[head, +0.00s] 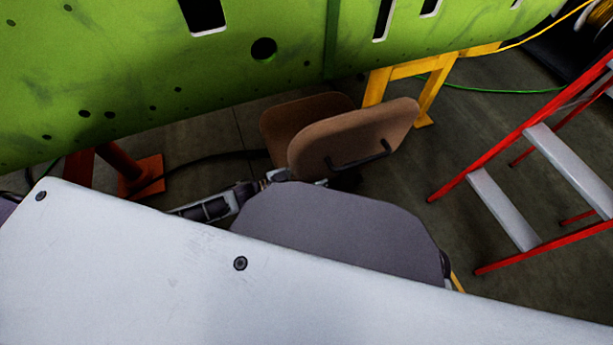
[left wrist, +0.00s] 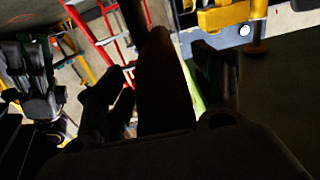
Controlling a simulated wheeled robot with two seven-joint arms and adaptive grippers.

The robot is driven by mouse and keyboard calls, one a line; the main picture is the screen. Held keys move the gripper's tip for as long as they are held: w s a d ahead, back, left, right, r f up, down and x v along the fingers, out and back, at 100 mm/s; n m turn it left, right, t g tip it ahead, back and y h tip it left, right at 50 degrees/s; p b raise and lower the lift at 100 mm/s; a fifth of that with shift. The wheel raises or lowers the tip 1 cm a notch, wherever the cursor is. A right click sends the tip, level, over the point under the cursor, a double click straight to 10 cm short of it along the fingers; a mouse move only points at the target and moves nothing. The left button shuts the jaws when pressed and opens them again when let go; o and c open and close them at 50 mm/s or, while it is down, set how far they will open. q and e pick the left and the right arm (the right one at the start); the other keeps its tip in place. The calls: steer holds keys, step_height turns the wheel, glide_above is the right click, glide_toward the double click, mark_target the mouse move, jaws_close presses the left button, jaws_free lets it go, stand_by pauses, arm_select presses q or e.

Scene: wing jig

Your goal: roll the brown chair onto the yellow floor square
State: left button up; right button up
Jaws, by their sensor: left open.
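The brown chair (head: 345,140) stands in the middle of the head view, its two brown pads showing and a dark bar on the nearer pad. My left gripper (head: 285,175) is at the near lower side of that pad; its fingertips are mostly hidden in this view. In the left wrist view my left gripper (left wrist: 160,90) is open, with a dark brown pad edge (left wrist: 165,85) between its fingers; I cannot tell whether they touch it. A small yellow strip (head: 457,282) shows at the lower right; I cannot tell whether it is the floor square.
A large green panel (head: 150,60) hangs over the far side, on a yellow stand (head: 430,85) and a red-orange stand (head: 140,172). A red ladder (head: 500,205) with grey steps stands at right. Bare floor shows between chair and ladder. Cables lie beyond.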

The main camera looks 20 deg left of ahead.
arm_select(q)
steer(key=shift+w+d, duration=0.25)
steer(key=shift+c, duration=0.3)
jaws_close()
